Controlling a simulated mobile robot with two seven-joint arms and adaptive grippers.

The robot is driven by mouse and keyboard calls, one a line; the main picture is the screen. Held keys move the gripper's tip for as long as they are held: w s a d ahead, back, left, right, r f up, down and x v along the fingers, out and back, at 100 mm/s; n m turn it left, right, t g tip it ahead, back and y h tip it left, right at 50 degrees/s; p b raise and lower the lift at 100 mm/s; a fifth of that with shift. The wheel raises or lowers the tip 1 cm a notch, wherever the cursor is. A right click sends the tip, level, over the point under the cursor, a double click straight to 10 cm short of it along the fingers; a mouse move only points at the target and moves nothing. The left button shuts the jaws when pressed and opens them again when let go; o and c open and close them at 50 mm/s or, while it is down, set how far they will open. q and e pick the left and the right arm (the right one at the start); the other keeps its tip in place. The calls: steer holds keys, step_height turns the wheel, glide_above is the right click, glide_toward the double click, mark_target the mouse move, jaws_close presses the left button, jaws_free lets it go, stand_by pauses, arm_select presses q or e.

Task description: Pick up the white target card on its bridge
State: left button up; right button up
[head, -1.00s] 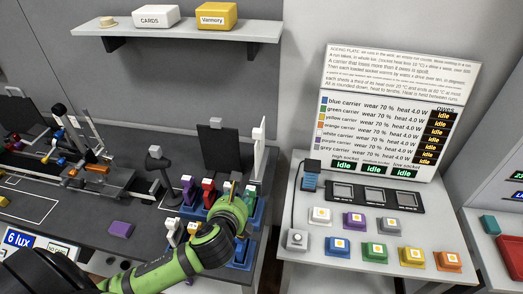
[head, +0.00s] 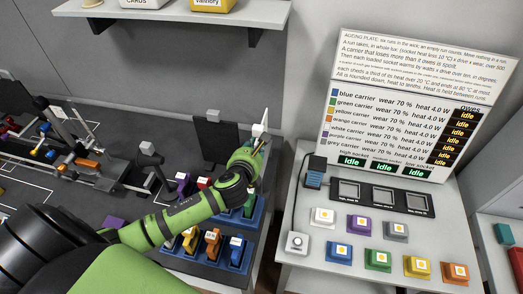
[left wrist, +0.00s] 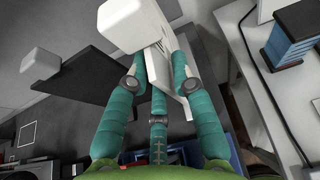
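The white target card (head: 258,130) stands upright at the back right corner of the dark bench, partly hidden behind my left gripper (head: 256,149). In the left wrist view, a white block (left wrist: 125,25) and a thin white plate (left wrist: 174,95) lie just ahead of and between the teal fingers of this gripper (left wrist: 157,62). The fingers are spread apart, one on each side of the white plate. I cannot tell whether they touch it. The bridge under the card cannot be made out clearly. My right gripper is not in view.
A dark upright panel (head: 212,145) stands left of the card. Coloured carriers (head: 212,243) sit in blue racks below my left forearm. A side table (head: 300,258) with several coloured buttons and a sign board (head: 400,100) is at right. A shelf (head: 170,12) hangs above.

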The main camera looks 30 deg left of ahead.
arm_select(q)
steer(key=x, duration=0.2)
steer(key=p+x, duration=0.1)
steer(key=x, duration=0.2)
steer(key=shift+s+d+f, duration=0.1)
steer(key=shift+s+f, duration=0.05)
steer(key=shift+f, duration=0.1)
jaws_close()
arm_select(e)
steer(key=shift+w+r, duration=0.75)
